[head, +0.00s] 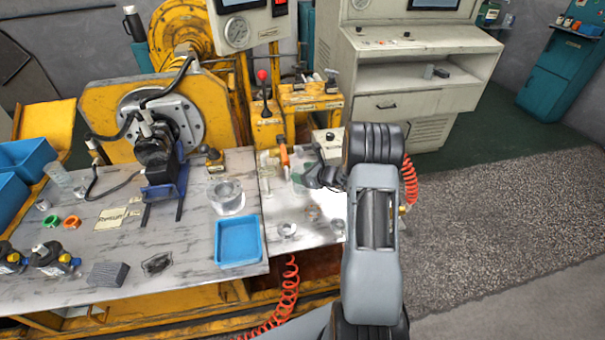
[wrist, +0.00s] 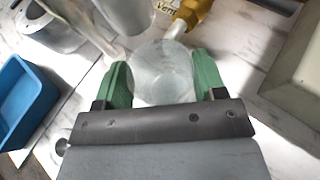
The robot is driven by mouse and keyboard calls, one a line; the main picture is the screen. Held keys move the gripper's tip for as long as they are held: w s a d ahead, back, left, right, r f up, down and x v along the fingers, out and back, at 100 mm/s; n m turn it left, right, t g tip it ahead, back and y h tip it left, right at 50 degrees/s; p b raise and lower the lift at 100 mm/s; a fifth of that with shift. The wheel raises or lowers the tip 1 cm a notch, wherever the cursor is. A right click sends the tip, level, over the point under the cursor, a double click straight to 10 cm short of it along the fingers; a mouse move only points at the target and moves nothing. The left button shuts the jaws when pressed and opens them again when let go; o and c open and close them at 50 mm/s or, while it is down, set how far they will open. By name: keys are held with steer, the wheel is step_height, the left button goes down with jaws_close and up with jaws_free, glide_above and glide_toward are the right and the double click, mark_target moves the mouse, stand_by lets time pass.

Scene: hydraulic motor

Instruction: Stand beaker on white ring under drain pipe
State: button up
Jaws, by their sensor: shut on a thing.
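In the wrist view, a clear glass beaker (wrist: 163,72) stands between the two green fingers of my gripper (wrist: 162,84), which is shut on it. A brass fitting with a short pale drain pipe (wrist: 177,28) comes in from the upper right, its end close to the beaker's far rim. In the head view, my gripper (head: 299,178) is at the bench's right part, beside the valve with the orange handle (head: 284,156). My wrist and the valve area largely hide the beaker there. I cannot make out the white ring; whether the beaker's base touches anything is hidden.
A blue tray (head: 238,241) and a clear round vessel (head: 226,197) stand on the bench left of my arm. The yellow motor rig (head: 150,110) stands behind. In the wrist view, a metal cylinder (wrist: 48,25) is at upper left and a pale box (wrist: 295,75) at right.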

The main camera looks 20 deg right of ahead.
steer(key=shift+f, duration=0.15)
steer(key=o, duration=1.2)
steer(key=shift+c, duration=0.2)
steer(key=shift+r, duration=0.3)
steer(key=v, duration=1.1)
steer(key=s+a+r+n+g+y, duration=0.1)
steer(key=s+a+r+n+g, duration=0.25)
steer(key=a+n, duration=0.35)
steer(key=s+a+r+n+g, duration=0.3)
steer(key=s+a+n+g, duration=0.1)
steer(key=a+n, duration=0.25)
steer(key=s+a+r+n+h, duration=0.2)
steer(key=s+n+h, duration=0.1)
steer(key=s+n, duration=0.3)
steer(key=s+a+r+n+g+h, duration=0.1)
steer(key=s+a+r+n+h, duration=0.1)
steer(key=s+n, duration=0.5)
steer(key=r+n+h, duration=0.1)
steer(key=n+h, duration=0.1)
steer(key=n, duration=0.1)
steer(key=shift+n+h, duration=0.3)
steer(key=shift+n, duration=0.05)
